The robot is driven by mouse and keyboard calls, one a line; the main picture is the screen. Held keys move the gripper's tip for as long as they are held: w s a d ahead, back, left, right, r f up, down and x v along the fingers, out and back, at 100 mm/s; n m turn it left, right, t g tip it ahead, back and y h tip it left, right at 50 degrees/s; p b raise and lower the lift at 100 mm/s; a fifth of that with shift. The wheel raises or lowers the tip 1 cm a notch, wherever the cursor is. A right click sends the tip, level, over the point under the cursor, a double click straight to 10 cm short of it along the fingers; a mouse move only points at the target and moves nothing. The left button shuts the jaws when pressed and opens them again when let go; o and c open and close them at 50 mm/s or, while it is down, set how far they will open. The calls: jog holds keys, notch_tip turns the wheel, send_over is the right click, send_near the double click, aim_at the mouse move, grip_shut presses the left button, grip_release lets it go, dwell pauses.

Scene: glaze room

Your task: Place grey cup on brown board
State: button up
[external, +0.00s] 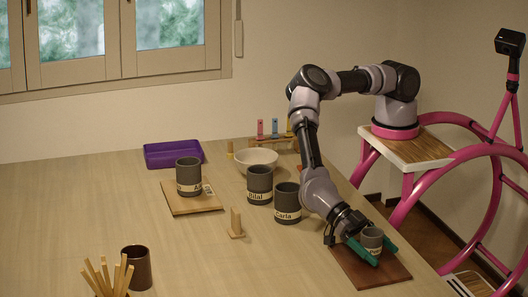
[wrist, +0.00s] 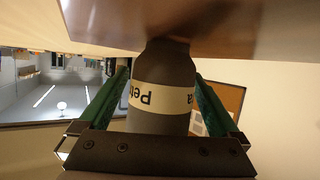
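The grey cup (external: 372,240), with a pale name label, is upright over the brown board (external: 355,273) at the front right of the table. In the wrist view, which is upside down, the cup (wrist: 162,75) stands between my green fingers, and the brown board (wrist: 240,25) fills the top. My gripper (external: 371,249) has a finger against each side of the cup, low over the board. The cup's base is at or very close to the board; a finger hides part of it, so I cannot tell whether it touches.
Grey cups labelled Carla (external: 287,203) and Bilal (external: 259,185) stand left of my arm. Another grey cup (external: 189,177) stands on a light board (external: 200,208). A white bowl (external: 256,159), purple tray (external: 173,154), wooden stand (external: 236,225) and brown pot (external: 137,267) are also there. The table's front middle is clear.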

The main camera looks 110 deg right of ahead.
jog(key=shift+r, duration=0.1)
jog(key=shift+w+d+r, duration=0.15)
jog(key=shift+d, duration=0.05)
jog(key=v, duration=1.1)
jog(key=shift+w+d, duration=0.1)
jog(key=shift+d, duration=0.1)
jog(key=shift+r, duration=0.1)
jog(key=d+r+m+t+h, duration=0.35)
jog(key=d+r, duration=0.35)
jog(key=d, duration=0.3)
jog(key=s+d+r+m+t+h, duration=0.1)
jog(key=d+r+m+t+h, duration=0.1)
jog(key=d+r+m, duration=0.65)
jog(key=d+r+m+t+h, duration=0.15)
jog(key=d+r, duration=0.35)
jog(key=d, duration=0.8)
jog(key=s+d+r+m+t+h, duration=0.1)
jog(key=s+d+r+m+t, duration=0.2)
jog(key=s+d+r+m, duration=0.2)
jog(key=s+d+r+m+t+h, duration=0.1)
jog(key=s+d+r+m+t, duration=0.2)
jog(key=s+d+m, duration=0.7)
jog(key=s+d+r, duration=0.2)
jog(key=s+d, duration=0.1)
jog(key=d, duration=0.5)
jog(key=shift+s+d+t+h, duration=0.15)
jog(key=shift+d+t+h, duration=0.15)
jog(key=shift+h, duration=0.1)
